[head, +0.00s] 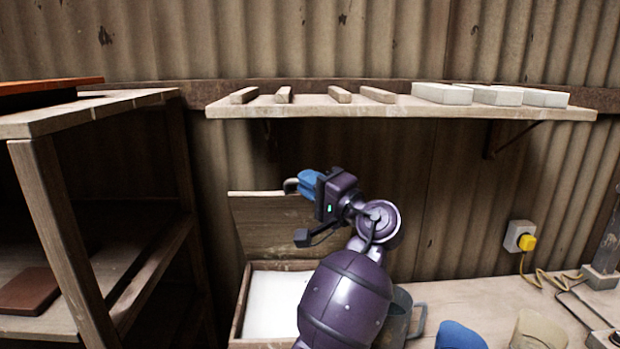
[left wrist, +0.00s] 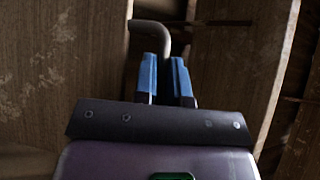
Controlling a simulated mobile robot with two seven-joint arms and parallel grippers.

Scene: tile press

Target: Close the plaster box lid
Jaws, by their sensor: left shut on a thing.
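The plaster box (head: 239,312) is a wooden box below the wall shelf, with white plaster (head: 276,303) inside. Its wooden lid (head: 268,230) stands open, raised roughly upright at the back of the box. A grey bent handle (head: 290,186) is at the lid's upper edge; it also shows in the left wrist view (left wrist: 150,29). My left gripper (head: 301,184) is shut on this handle with its blue fingers, also seen in the left wrist view (left wrist: 166,78). My left arm hides the right part of the box. My right gripper is out of view.
A wooden rack (head: 60,190) stands close on the left. A wall shelf (head: 400,107) with wooden strips and pale blocks hangs above.

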